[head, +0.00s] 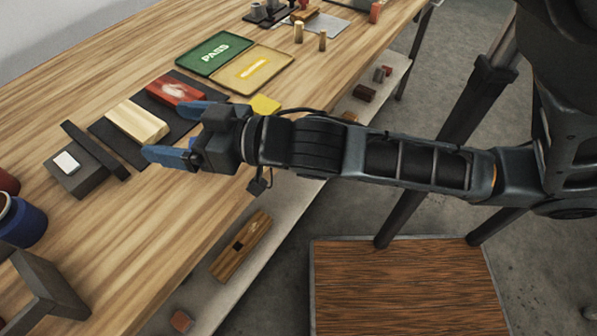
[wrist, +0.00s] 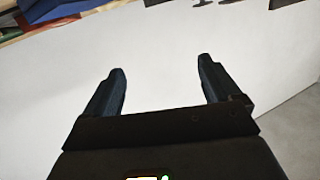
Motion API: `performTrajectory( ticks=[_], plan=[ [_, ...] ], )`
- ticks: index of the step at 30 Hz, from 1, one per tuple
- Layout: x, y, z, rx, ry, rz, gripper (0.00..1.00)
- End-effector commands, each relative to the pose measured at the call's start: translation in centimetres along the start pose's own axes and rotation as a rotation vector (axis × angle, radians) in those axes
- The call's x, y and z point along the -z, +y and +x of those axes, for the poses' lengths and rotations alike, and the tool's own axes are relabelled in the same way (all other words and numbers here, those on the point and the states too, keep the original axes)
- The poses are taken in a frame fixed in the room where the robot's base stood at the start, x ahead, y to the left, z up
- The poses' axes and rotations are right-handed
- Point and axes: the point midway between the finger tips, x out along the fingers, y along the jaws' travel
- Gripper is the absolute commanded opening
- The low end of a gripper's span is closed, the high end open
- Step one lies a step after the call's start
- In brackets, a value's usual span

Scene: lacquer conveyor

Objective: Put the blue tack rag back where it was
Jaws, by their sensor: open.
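My gripper (head: 166,130) is open, with its two blue fingers spread over the front part of the bench, near a pale wooden block. In the wrist view, my gripper (wrist: 160,68) has nothing between its fingers, and a plain pale surface fills the space beyond. I cannot make out a blue tack rag for certain in either view. A blue shape (wrist: 52,10) is cut off at the top left of the wrist view; I cannot tell what it is. A yellow cloth-like square (head: 265,105) lies at the bench's front edge.
The wooden bench (head: 130,225) holds a dark mat with the pale block (head: 137,122) and a red block (head: 174,90). Beyond are a green PASS tray (head: 214,53) and a yellow tray (head: 252,70). A blue can (head: 22,222) stands at left. A lower shelf (head: 215,290) holds several small items.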

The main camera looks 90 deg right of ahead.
Motion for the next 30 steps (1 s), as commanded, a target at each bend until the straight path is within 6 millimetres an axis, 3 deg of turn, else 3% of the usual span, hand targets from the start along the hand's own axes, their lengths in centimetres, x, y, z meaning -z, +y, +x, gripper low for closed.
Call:
performTrajectory(
  ticks=[1,6,12,15,20,30],
  plan=[
    [-1.8,-0.9,-2.2,0.039,-0.042,-0.026,0.9],
    [-5.4,-4.2,-9.1,0.157,-0.123,-0.084,0.9],
    [-6.8,-6.9,-16.2,0.217,-0.173,-0.098,0.9],
    [-6.9,-7.7,-18.3,0.224,-0.182,-0.099,0.9],
    [-6.8,-8.1,-19.7,0.223,-0.187,-0.099,0.9],
    [-6.7,-8.1,-19.7,0.224,-0.186,-0.101,0.9]
  ],
)
